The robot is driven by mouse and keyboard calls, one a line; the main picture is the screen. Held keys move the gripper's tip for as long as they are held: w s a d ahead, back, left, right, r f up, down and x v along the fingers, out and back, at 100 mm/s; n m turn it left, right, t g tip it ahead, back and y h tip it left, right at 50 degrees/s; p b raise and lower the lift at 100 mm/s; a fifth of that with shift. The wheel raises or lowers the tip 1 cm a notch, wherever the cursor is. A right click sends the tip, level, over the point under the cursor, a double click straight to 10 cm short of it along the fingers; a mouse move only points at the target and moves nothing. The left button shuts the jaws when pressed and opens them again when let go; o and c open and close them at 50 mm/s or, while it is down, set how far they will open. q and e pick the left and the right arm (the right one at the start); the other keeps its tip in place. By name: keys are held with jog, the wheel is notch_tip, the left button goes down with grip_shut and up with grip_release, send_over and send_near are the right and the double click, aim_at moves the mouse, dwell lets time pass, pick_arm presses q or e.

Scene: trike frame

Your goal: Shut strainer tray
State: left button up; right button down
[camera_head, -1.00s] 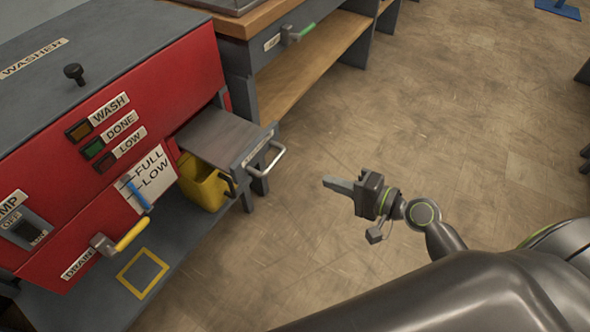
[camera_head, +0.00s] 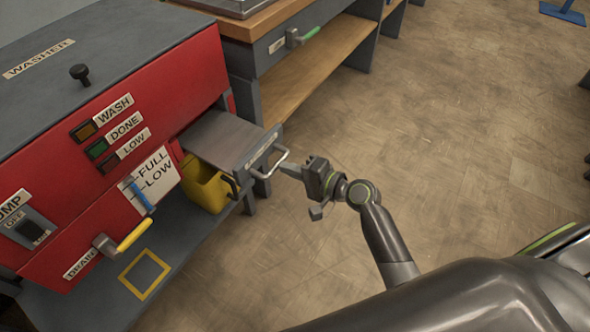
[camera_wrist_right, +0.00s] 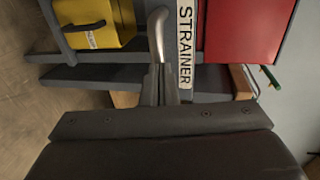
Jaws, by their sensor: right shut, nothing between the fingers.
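The strainer tray (camera_head: 222,138) is a grey drawer sticking out of the right end of the red washer (camera_head: 90,150). Its front carries a label and a pale bar handle (camera_head: 270,164). In the right wrist view the STRAINER label (camera_wrist_right: 186,48) and the handle (camera_wrist_right: 157,35) are close in front of the fingers. My right gripper (camera_head: 290,171) is shut and empty, with its fingertips at or very near the handle; I cannot tell if they touch. My left gripper is not in view.
A yellow bin (camera_head: 205,187) stands under the tray; it also shows in the right wrist view (camera_wrist_right: 95,24). A blue lever (camera_head: 140,195) and yellow drain handle (camera_head: 134,234) stick out from the washer. A wooden-shelved bench (camera_head: 300,82) stands behind.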

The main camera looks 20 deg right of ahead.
aim_at(262, 155)
jog(key=x, duration=0.2)
jog(key=r+x, duration=0.1)
jog(key=x, duration=0.2)
jog(key=r+x, duration=0.1)
jog(key=x, duration=0.2)
jog(key=shift+w+a, duration=0.1)
jog(key=shift+a, duration=0.1)
jog(key=x, duration=0.3)
jog(key=r+b+x, duration=0.1)
jog(key=x, duration=0.3)
jog(key=r+b+x, duration=0.1)
jog(key=x, duration=0.2)
jog(key=shift+w+a+f, duration=0.1)
jog(key=shift+w+a, duration=0.4)
jog(key=shift+w, duration=0.05)
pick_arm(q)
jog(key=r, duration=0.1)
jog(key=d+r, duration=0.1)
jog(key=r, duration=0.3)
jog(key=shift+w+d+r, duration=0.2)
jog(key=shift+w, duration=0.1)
pick_arm(e)
jog(key=shift+r, duration=0.25)
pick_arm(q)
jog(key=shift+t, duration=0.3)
pick_arm(e)
jog(key=shift+r, duration=0.1)
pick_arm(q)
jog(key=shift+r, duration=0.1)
